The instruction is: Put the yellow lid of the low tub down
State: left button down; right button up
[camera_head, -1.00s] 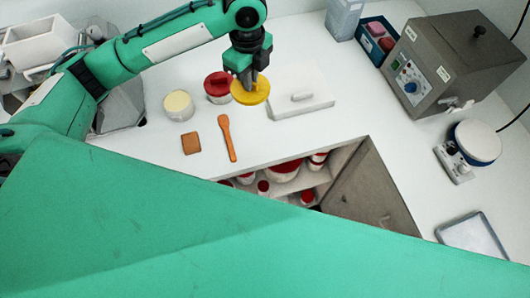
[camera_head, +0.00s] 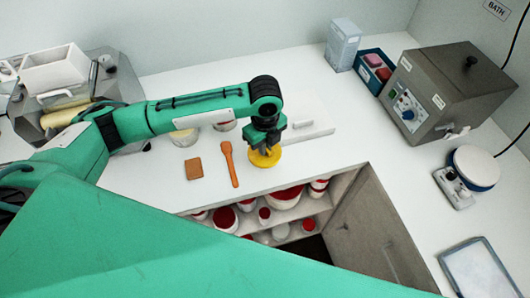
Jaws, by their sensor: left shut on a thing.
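My left gripper (camera_head: 264,148) is shut on the yellow lid (camera_head: 264,160), holding it flat, low over the white counter, to the right of the wooden spatula (camera_head: 229,165). I cannot tell whether the lid touches the counter. An open tub with pale cream contents (camera_head: 184,138) stands further back, partly hidden by my left arm. A red tub (camera_head: 224,126) stands beside it, also mostly hidden by the arm. My right gripper is not in view.
A brown square (camera_head: 194,169) lies left of the spatula. A white slab with a handle (camera_head: 310,128) lies behind and right of the lid. Below the counter's front edge, an open cupboard (camera_head: 345,204) holds several red-and-white tubs. A grey bath unit (camera_head: 440,90) stands at right.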

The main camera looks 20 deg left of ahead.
pick_arm(q)
notch_tip(320, 180, down, 4)
jog(key=shift+f+p, duration=0.25)
jog(key=shift+p, duration=0.2)
jog(key=shift+f, duration=0.35)
jog(key=c, duration=1.5)
grip_release()
jog(key=shift+f, duration=0.1)
jog(key=shift+c, duration=0.2)
notch_tip(320, 180, up, 11)
jog(key=b, duration=0.3)
jog(key=shift+r, duration=0.65)
